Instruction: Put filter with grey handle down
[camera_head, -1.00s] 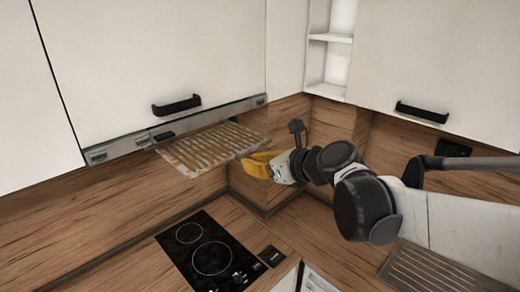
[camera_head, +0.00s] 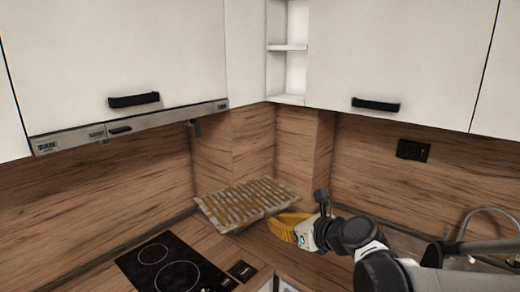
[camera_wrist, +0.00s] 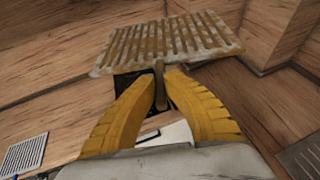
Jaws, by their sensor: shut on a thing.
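The filter (camera_head: 244,203) is a flat, slatted panel with yellowish-brown stains. It is held in the air above the counter corner, right of the hob. My gripper (camera_head: 287,226) has yellow fingers and comes from the right. In the wrist view the filter (camera_wrist: 165,42) extends ahead of the fingers, and my gripper (camera_wrist: 160,85) is shut on its grey handle (camera_wrist: 160,88). The handle is hidden by the fingers in the head view. The filter looks roughly level, slightly tilted.
The black hob (camera_head: 165,266) is on the counter at lower left. The range hood strip (camera_head: 130,126) runs under the white cabinets (camera_head: 80,55). Wooden splashback walls (camera_head: 215,155) meet behind the filter. A tap (camera_head: 487,212) stands at right.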

